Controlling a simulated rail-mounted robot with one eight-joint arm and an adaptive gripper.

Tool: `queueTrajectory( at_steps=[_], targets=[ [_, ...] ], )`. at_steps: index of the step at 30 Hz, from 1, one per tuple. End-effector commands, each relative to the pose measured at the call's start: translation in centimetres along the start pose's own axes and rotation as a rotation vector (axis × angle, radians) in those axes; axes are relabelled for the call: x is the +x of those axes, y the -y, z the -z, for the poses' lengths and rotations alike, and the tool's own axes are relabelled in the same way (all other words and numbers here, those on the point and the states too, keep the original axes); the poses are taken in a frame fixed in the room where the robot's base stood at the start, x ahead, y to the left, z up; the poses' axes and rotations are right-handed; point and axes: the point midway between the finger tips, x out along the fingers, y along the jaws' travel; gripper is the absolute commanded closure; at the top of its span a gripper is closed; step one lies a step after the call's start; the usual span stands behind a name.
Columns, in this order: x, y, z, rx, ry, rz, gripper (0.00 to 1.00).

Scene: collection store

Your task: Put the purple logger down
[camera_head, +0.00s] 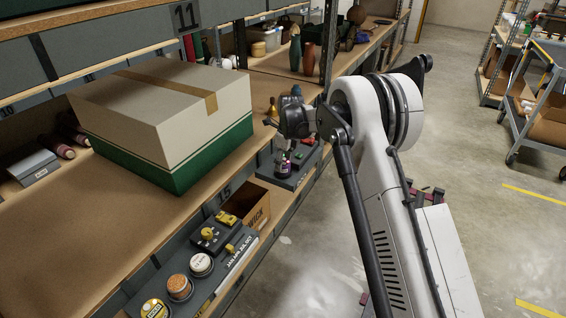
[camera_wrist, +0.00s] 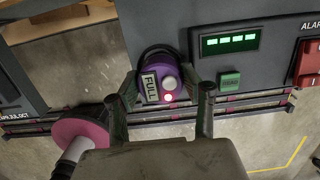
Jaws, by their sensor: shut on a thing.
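The purple logger (camera_wrist: 182,68) is a round body with a "FULL" label, a pale round button and a lit red light in the wrist view. My gripper (camera_wrist: 168,92) has one finger on each side of it and is shut on it. A dark ring shows around the logger's far edge, against a grey panel (camera_wrist: 262,62); I cannot tell whether it is seated there. In the head view the logger (camera_head: 283,168) is a small purple patch below my gripper (camera_head: 287,150), over a dark unit on the shelf, partly hidden by my arm.
The panel carries a green bar display (camera_wrist: 230,41), a green button (camera_wrist: 229,80) and a red alarm part (camera_wrist: 307,62). A pink disc (camera_wrist: 80,138) is at lower left. A large green-and-beige box (camera_head: 165,120) stands left on the shelf.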

Motion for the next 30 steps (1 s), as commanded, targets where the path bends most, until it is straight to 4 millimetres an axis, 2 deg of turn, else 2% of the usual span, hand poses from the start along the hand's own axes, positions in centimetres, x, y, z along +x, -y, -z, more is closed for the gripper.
queueTrajectory(
  at_steps=[4,5,9,20,23,30],
  targets=[
    [0.5,0.0,0.1,0.0,0.0,0.0,0.87],
    [0.5,0.0,0.1,0.0,0.0,0.0,0.56],
    [0.4,0.0,0.1,0.0,0.0,0.0,0.39],
    [-0.2,0.0,0.0,0.0,0.0,0.0,0.39],
    [-1.4,0.0,-0.1,0.0,0.0,0.0,0.39],
    [-6.3,0.0,0.0,0.0,0.0,0.0,0.39]
  ],
)
